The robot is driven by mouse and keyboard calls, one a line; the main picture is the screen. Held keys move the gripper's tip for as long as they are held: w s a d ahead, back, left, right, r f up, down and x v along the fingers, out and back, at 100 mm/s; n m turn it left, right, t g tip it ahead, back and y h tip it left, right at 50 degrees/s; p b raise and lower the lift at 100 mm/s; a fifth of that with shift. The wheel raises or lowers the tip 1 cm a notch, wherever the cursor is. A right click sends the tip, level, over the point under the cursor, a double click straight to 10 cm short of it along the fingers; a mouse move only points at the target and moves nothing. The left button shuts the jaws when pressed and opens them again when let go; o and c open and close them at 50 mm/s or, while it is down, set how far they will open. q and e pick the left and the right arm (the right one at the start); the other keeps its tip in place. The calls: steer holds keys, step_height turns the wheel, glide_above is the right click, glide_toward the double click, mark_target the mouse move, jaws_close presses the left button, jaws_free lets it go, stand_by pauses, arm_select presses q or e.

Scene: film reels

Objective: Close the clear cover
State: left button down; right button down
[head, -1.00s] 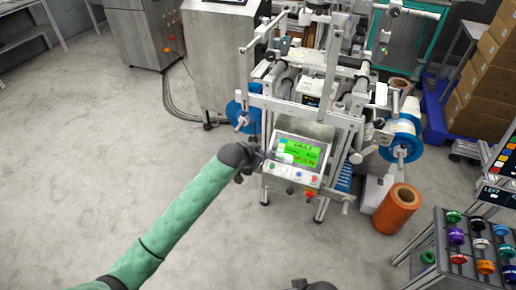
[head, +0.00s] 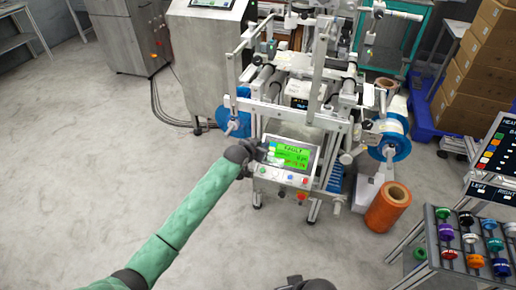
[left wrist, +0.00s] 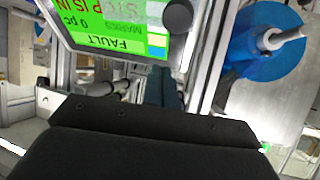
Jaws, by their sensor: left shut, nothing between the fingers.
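The labelling machine (head: 330,128) stands ahead, with a green screen (head: 291,153) reading FAULT. A pale upright frame (head: 320,60) rises above its rollers. I cannot clearly make out a clear pane in it, so the cover's exact position is hard to tell. My left gripper (head: 259,153) is shut and empty at the left edge of the screen panel; whether it touches is unclear. In the left wrist view the screen (left wrist: 118,22) appears upside down beyond the dark gripper (left wrist: 165,90).
Blue-flanged reels (head: 232,112) and (head: 388,140) sit at the machine's sides; one also fills the right of the left wrist view (left wrist: 262,45). An orange roll (head: 388,207) stands on the floor. A spool rack (head: 432,232) is at lower right. The floor at left is clear.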

arm_select(q)
steer(key=shift+s+a+f+p, duration=0.15)
steer(key=shift+s+f+p, duration=0.05)
steer(key=shift+f, duration=0.3)
steer(key=shift+s+a+f+p, duration=0.1)
steer(key=shift+s+f+p, duration=0.1)
steer(key=shift+f, duration=0.3)
steer(key=shift+s+a+f, duration=0.25)
steer(key=shift+s+f, duration=0.1)
steer(key=shift+f, duration=0.05)
steer(key=shift+s+f, duration=0.1)
steer(key=shift+f, duration=0.1)
arm_select(e)
steer(key=shift+s+d+r+h, duration=0.2)
steer(key=shift+d+r+h, duration=0.1)
steer(key=shift+d+r, duration=0.45)
arm_select(q)
steer(key=shift+s+a+f, duration=0.1)
